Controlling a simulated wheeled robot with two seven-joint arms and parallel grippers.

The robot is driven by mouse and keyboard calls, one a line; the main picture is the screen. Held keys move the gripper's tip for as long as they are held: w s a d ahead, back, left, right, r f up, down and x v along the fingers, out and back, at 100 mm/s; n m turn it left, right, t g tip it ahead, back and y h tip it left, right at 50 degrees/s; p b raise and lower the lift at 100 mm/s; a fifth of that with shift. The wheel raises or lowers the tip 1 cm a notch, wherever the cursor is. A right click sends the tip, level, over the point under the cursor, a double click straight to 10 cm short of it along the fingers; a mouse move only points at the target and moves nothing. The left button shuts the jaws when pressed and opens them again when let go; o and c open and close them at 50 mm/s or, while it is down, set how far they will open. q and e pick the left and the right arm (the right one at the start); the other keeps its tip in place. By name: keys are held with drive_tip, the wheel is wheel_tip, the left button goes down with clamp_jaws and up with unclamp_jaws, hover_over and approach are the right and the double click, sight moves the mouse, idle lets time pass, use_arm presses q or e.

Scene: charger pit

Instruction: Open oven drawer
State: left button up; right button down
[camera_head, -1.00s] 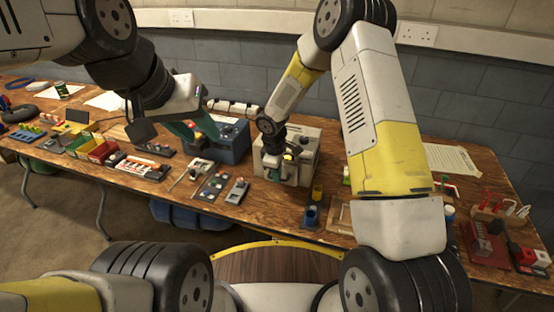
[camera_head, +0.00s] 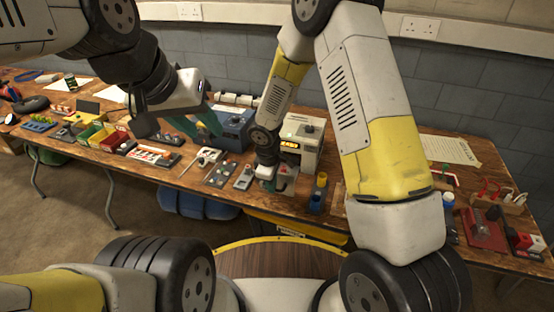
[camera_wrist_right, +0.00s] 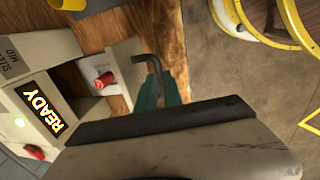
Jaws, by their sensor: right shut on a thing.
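The beige oven (camera_head: 310,133) stands on the wooden table, and its lit READY display (camera_wrist_right: 42,102) shows in the right wrist view. Its drawer (camera_wrist_right: 124,66) is pulled out toward the table's front edge, with a small red thing (camera_wrist_right: 104,80) in it. My right gripper (camera_wrist_right: 157,84) has its green fingers shut on the dark drawer handle (camera_wrist_right: 141,58). In the head view my right gripper (camera_head: 278,184) is low in front of the oven, partly hidden by its own wrist. My left gripper (camera_head: 202,122) is empty above the table by the blue box, its green fingers apart.
A blue box (camera_head: 233,130) stands left of the oven. Grey panels with knobs (camera_head: 220,172) lie left of the drawer; a blue and yellow piece (camera_head: 318,192) stands close on its right. Red, green and yellow bins (camera_head: 100,136) are further left. The table's front edge is close.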

drive_tip(key=shift+s+a, duration=0.2)
drive_tip(key=shift+s, duration=0.4)
drive_tip(key=shift+s+a, duration=0.2)
drive_tip(key=shift+s, duration=0.35)
drive_tip(key=c, duration=1.5)
unclamp_jaws()
wheel_tip(320, 180, up, 8)
drive_tip(key=s, duration=0.1)
drive_tip(key=shift+a+f, duration=0.15)
drive_tip(key=shift+s, duration=0.1)
